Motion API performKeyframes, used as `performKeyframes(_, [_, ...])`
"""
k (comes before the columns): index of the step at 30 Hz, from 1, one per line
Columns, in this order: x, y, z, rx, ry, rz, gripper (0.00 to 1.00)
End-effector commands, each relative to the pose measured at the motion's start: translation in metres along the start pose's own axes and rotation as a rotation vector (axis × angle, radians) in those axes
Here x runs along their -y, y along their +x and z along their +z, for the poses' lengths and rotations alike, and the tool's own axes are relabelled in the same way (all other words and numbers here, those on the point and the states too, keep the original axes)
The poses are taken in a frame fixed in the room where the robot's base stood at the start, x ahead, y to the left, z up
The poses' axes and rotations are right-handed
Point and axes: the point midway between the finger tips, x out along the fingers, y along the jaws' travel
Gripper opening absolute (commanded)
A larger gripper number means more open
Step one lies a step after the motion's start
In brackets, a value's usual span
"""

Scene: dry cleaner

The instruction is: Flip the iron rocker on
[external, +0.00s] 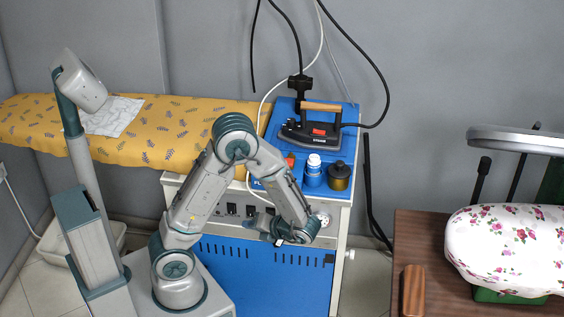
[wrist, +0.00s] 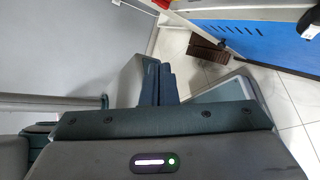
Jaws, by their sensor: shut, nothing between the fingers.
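The steam iron (external: 312,131), dark with a wooden handle, rests on the blue top of the cabinet in the external view. Several small black rocker switches (external: 232,209) sit in a row on the cabinet's pale front panel. Which one is the iron rocker, and its position, are too small to tell. My gripper (external: 250,222) is low in front of this panel, at the end of my bent arm, which hides part of the row. In the wrist view my gripper's dark teal fingers (wrist: 158,84) are together and empty. No rocker shows clearly there.
A white-capped bottle (external: 313,170) and a dark jar (external: 340,176) stand on the cabinet's front edge. A yellow patterned ironing board (external: 180,125) is behind my arm. A brown table (external: 425,245) stands at right. Cables hang above the iron. The blue cabinet front (wrist: 270,43) shows in the wrist view.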

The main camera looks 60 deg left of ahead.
Motion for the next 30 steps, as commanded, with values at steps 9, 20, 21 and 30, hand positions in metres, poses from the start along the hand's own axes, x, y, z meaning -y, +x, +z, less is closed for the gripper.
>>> performKeyframes(9, [0.069,0.010,-0.022,0.292,0.524,0.167,0.00])
performKeyframes(20, [0.104,0.010,-0.034,0.437,0.786,0.275,0.00])
performKeyframes(21, [0.104,0.010,-0.034,0.440,0.791,0.278,0.00])
performKeyframes(30, [0.104,0.010,-0.034,0.439,0.792,0.278,0.00])
